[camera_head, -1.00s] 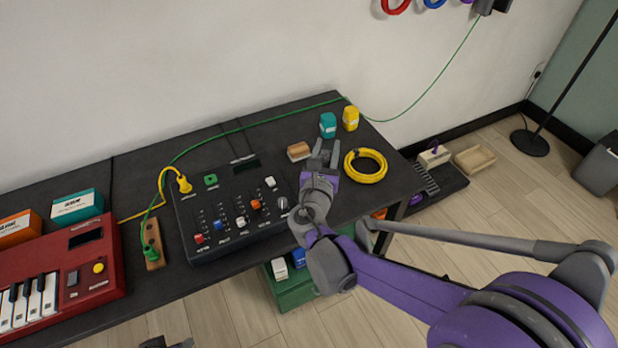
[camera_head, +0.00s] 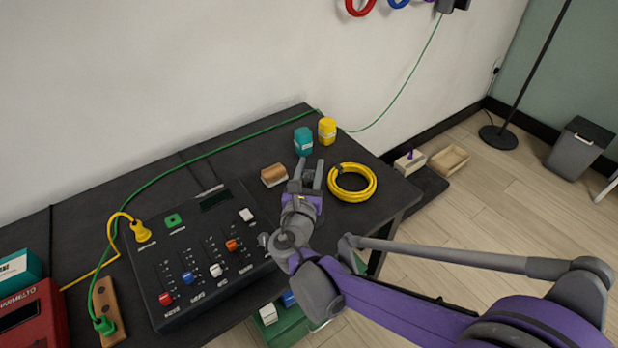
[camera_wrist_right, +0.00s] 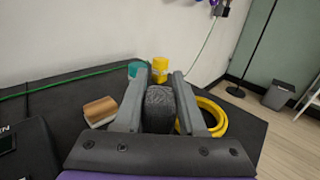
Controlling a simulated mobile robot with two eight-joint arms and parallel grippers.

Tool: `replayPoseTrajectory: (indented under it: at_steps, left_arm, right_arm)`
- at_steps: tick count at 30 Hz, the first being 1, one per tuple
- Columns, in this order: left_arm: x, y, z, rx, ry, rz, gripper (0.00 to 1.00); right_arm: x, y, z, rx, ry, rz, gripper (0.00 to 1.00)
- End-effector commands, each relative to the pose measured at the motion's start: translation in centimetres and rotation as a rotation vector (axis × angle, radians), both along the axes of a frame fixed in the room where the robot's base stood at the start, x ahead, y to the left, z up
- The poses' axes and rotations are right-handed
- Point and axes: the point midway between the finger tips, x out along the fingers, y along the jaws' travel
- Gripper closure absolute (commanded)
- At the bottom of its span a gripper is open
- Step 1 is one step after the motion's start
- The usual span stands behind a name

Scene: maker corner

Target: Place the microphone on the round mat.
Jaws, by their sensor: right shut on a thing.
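My right gripper (camera_head: 309,172) is over the right part of the dark table. In the right wrist view its fingers (camera_wrist_right: 159,95) stand on both sides of a dark grey, speckled thing, which looks like the microphone's head (camera_wrist_right: 160,108). The gripper is shut on it. The rest of the microphone is hidden, and the head view barely shows it between the fingers. I cannot tell whether it touches the table. No round mat can be made out in either view. My left gripper is out of view.
A yellow cable coil (camera_head: 352,182) lies just right of my right gripper, and a wood-topped block (camera_head: 274,175) just left. Teal (camera_head: 303,141) and yellow (camera_head: 327,130) containers stand behind. A mixer (camera_head: 205,255) fills the table's middle. A green cable (camera_head: 190,159) runs along the back.

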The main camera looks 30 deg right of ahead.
Motion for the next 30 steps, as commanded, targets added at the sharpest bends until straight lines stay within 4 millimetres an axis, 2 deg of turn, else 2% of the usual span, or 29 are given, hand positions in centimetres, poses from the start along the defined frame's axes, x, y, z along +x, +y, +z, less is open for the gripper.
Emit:
replayPoseTrajectory:
  at_steps: [1, 4, 16, 17, 21, 30]
  left_arm:
    - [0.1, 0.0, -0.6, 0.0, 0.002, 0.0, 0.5]
    - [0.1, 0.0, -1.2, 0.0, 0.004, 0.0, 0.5]
    - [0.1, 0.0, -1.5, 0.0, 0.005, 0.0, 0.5]
    - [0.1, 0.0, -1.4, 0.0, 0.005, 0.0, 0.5]
    - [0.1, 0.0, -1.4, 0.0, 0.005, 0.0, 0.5]
    - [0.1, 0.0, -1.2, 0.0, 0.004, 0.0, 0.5]
  right_arm:
    - [0.1, 0.0, -1.1, -0.001, 0.001, 0.0, 1.0]
    - [0.1, 0.0, -2.4, -0.001, 0.001, 0.0, 1.0]
    - [0.0, 0.0, -2.8, -0.001, 0.001, 0.0, 1.0]
    - [0.0, 0.0, -2.8, -0.001, 0.001, 0.0, 0.55]
    - [0.0, 0.0, -2.7, 0.0, 0.0, 0.0, 0.3]
    - [0.0, 0.0, -2.6, 0.0, 0.0, 0.0, 0.3]
